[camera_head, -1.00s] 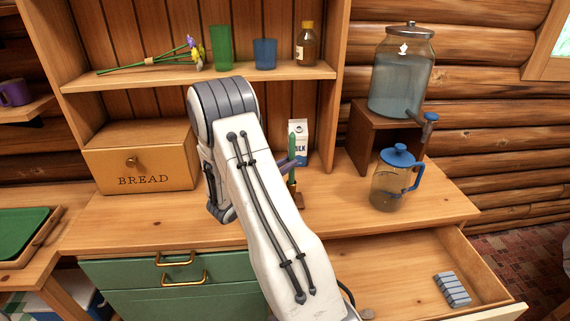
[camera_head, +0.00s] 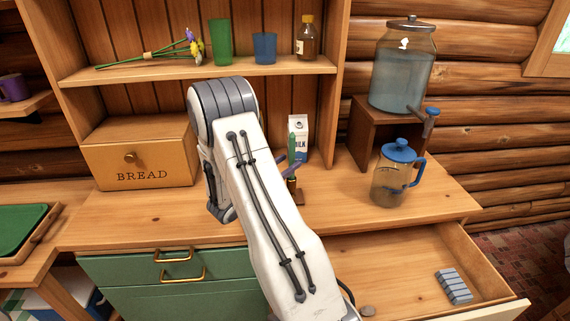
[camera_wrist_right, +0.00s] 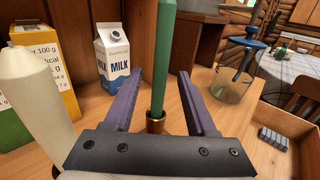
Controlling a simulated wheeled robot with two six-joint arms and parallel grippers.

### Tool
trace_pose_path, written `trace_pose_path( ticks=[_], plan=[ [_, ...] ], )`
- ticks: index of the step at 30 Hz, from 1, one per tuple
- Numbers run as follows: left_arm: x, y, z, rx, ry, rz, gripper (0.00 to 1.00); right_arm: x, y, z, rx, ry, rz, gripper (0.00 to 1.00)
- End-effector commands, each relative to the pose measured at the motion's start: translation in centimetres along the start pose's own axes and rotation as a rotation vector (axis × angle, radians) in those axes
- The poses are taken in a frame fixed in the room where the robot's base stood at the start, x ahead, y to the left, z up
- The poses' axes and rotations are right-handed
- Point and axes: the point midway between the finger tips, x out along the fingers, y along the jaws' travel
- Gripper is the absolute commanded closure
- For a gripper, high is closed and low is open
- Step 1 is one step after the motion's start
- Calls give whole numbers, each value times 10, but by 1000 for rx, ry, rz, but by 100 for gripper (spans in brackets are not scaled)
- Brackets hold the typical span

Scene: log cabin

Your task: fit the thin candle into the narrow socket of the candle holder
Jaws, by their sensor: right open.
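The green thin candle (camera_head: 292,143) stands upright in the head view, its lower part partly behind my right gripper (camera_head: 289,168). In the right wrist view the candle (camera_wrist_right: 164,60) rises between the two purple fingers of the open right gripper (camera_wrist_right: 158,85), with a gap on both sides. The holder's brown base (camera_head: 299,197) shows beside my arm, mostly hidden. A thick white candle (camera_wrist_right: 33,110) stands at the left in the wrist view. My left gripper is out of view.
A milk carton (camera_head: 298,136) stands just behind the candle. A yellow and green box (camera_wrist_right: 42,65) is behind the white candle. A bread box (camera_head: 140,160) is left, a pitcher (camera_head: 390,180) right. The drawer (camera_head: 400,270) at front right is open.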

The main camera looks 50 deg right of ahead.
Motion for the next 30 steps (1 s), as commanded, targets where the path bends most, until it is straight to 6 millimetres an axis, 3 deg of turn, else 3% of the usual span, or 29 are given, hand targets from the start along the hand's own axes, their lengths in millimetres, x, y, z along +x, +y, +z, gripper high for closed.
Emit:
trace_pose_path(
  ticks=[5, 19, 30],
  plan=[
    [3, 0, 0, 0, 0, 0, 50, -8, 1, -1, 0, 1, 2, 43],
    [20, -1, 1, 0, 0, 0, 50, -91, 2, -1, 0, 0, 4, 43],
    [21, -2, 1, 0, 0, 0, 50, -104, 1, 0, -1, 1, 0, 43]
  ],
)
